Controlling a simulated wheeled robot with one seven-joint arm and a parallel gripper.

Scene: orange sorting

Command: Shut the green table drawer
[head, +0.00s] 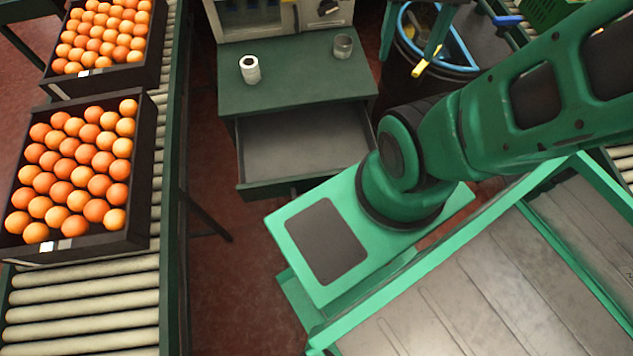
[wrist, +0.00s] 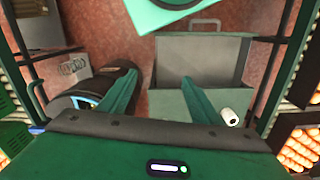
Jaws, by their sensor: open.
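The green table (head: 290,75) stands at the top middle of the head view. Its drawer (head: 300,145) is pulled well out and looks empty. In the wrist view the open drawer (wrist: 200,58) shows with a handle (wrist: 192,25) on its front, and part of the table top (wrist: 175,106) shows behind it. My gripper (wrist: 158,78) is open, its two green fingers apart with nothing between them. In that view the right finger overlaps the table and the drawer's inner end; I see no clear contact.
A white cup (head: 249,69) and a grey metal cup (head: 343,46) stand on the table, a machine (head: 290,15) behind them. A round dark bin (head: 445,40) stands right of the table. A roller conveyor (head: 90,305) with crates of oranges (head: 150,170) runs along the left.

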